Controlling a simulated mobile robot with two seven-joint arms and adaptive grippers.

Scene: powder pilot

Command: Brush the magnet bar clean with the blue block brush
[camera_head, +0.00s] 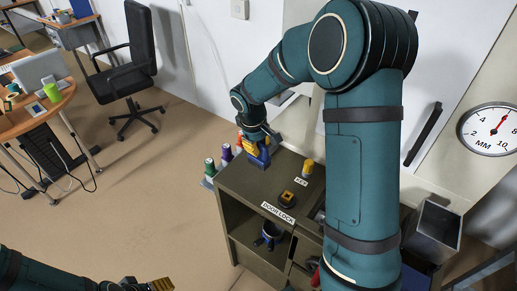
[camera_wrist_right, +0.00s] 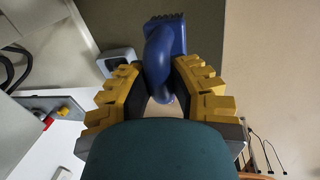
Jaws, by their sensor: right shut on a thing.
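My right gripper (camera_head: 253,147) hangs over the far left corner of the dark cabinet, its yellow fingers shut on the blue block brush (camera_head: 261,160). In the right wrist view, the brush (camera_wrist_right: 164,60) sits between the yellow fingers (camera_wrist_right: 158,84), its block end pointing away from the gripper. A black bar (camera_head: 423,135), perhaps the magnet bar, is on the pale surface right of my right arm, well apart from the brush. My left gripper (camera_head: 147,285) is at the bottom edge, partly cut off; its opening cannot be made out.
The cabinet top (camera_head: 238,182) holds a yellow item (camera_head: 307,168) and a small black-and-yellow item (camera_head: 287,199). Coloured bottles (camera_head: 210,168) stand beside it. A grey open bin (camera_head: 437,228) and a dial (camera_head: 490,131) are at right.

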